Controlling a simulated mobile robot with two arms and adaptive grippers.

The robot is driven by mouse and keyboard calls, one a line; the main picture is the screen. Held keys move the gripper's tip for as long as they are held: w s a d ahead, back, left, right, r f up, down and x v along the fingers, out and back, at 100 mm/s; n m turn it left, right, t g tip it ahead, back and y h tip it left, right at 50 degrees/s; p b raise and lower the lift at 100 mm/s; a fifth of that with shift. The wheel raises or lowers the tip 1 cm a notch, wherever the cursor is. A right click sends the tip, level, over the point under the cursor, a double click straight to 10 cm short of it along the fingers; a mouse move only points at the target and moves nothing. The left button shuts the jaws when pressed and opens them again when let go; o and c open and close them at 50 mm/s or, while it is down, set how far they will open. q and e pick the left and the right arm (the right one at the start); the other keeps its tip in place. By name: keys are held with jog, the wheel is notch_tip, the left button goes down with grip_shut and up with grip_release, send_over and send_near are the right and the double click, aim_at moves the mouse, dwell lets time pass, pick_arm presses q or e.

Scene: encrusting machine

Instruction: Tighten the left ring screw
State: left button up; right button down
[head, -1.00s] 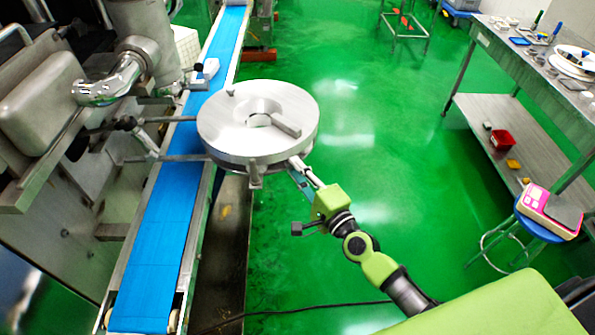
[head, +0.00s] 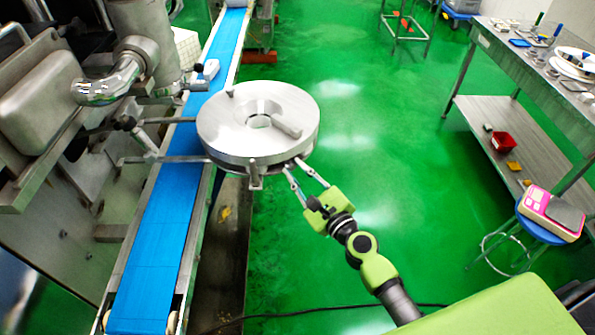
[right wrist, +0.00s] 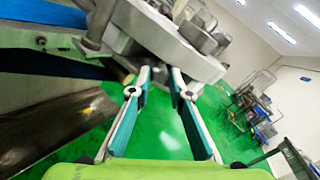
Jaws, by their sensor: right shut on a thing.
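The round silver ring assembly (head: 228,135) sits over the blue conveyor, with a small upright knob on its top edge. A short metal post (head: 256,179) hangs from its front rim. My right gripper (head: 291,165) reaches the lower right rim from below right. In the right wrist view its two teal-padded fingers (right wrist: 158,70) end at the underside of the ring (right wrist: 165,35). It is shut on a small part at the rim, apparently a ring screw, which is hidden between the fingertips. My left gripper is not in view.
The blue conveyor belt (head: 160,235) runs under the ring, beside steel machine parts (head: 125,75) at left. A steel table (head: 515,50) and a blue stool with a pink scale (head: 540,205) stand at right. Green floor lies open between.

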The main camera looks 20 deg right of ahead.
jog(key=shift+m, duration=1.2)
jog(key=shift+f, duration=0.1)
jog(key=c, duration=1.9)
grip_release()
jog(key=v, duration=1.2)
